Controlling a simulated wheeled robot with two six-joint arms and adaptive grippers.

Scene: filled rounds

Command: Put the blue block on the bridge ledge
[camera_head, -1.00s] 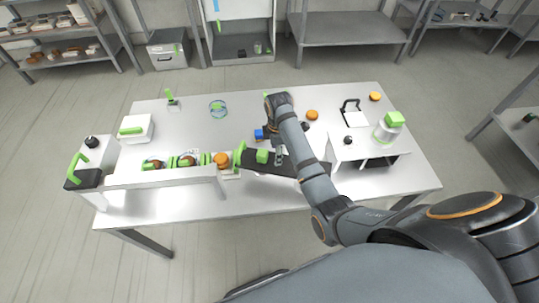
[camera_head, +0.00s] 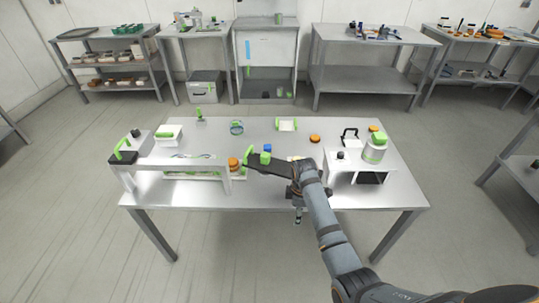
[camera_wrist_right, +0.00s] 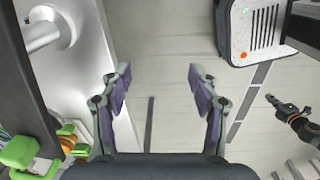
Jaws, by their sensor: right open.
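The blue block (camera_head: 267,148) is small in the head view. I cannot tell which surface is the bridge ledge. My right gripper (camera_head: 298,216) hangs at the table's front edge, on the near side of the plank, away from the blue block. In the right wrist view it is open and empty (camera_wrist_right: 160,85), over floor. My left gripper is out of view.
An orange round (camera_head: 234,164) stands near the plank's left end. The table's back middle is mostly clear.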

